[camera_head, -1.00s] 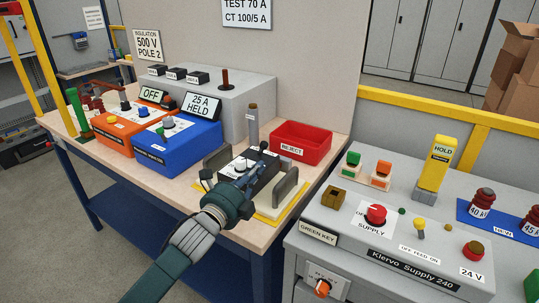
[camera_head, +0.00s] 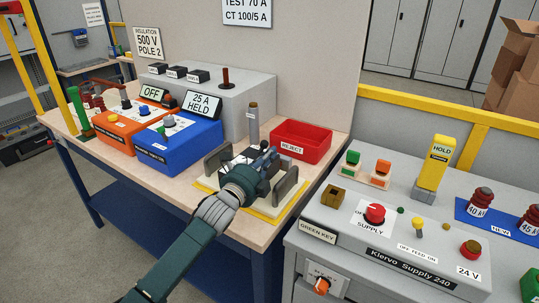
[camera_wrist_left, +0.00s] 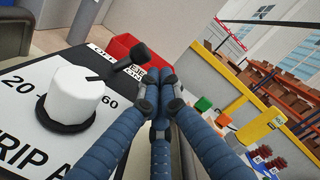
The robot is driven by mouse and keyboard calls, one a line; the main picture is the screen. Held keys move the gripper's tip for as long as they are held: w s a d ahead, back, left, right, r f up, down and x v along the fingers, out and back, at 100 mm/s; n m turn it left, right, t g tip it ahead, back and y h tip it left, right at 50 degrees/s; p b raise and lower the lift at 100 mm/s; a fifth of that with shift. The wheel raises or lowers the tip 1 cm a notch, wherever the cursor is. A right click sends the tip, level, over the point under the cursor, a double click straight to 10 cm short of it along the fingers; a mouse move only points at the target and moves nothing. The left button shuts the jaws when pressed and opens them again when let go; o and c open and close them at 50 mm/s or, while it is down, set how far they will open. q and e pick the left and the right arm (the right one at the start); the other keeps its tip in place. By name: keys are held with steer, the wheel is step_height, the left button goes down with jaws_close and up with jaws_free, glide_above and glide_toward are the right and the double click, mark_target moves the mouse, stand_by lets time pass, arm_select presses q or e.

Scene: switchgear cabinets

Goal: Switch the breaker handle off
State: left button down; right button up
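The breaker (camera_head: 229,158) is a dark box with a light top face, on a yellow-edged fixture between two grey blocks; my left gripper partly hides it. In the left wrist view its white dial (camera_wrist_left: 72,98) shows large on the left. The black breaker handle (camera_wrist_left: 128,66), with a rounded end, sticks up beyond the dial. My left gripper (camera_head: 268,152) is over the breaker's right side. Its blue fingers (camera_wrist_left: 158,78) come together at the tips, just right of the handle, with nothing seen between them. Contact with the handle cannot be told. My right gripper is not in view.
A red reject bin (camera_head: 301,143) stands behind the gripper. A blue unit (camera_head: 180,148) and an orange unit (camera_head: 113,132) stand to the left. A grey post (camera_head: 253,122) rises behind the breaker. The grey supply console (camera_head: 345,250) stands at the right.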

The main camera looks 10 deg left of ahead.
mark_target(264, 146)
arm_select(q)
steer(key=shift+w+a+r+n+p, duration=0.1)
steer(key=shift+a+r+n+p, duration=0.15)
steer(key=shift+n+p, duration=0.2)
steer(key=shift+w+a+r+n+p, duration=0.1)
steer(key=shift+r+n+p, duration=0.2)
steer(key=shift+n, duration=0.25)
steer(key=shift+a+r+n+p, duration=0.1)
steer(key=shift+r+n+p, duration=0.05)
steer(key=shift+n+p, duration=0.2)
steer(key=shift+w+a+r+n+p, duration=0.15)
steer(key=shift+a+r+n+p, duration=0.3)
steer(key=shift+n+p, duration=0.4)
steer(key=n, duration=0.1)
steer(key=a+n+p, duration=0.1)
steer(key=n, duration=0.1)
steer(key=shift+w+a+r+p, duration=0.25)
steer(key=shift+w+r+p, duration=0.1)
steer(key=shift+r, duration=0.05)
steer(key=shift+f, duration=0.2)
steer(key=shift+s, duration=0.1)
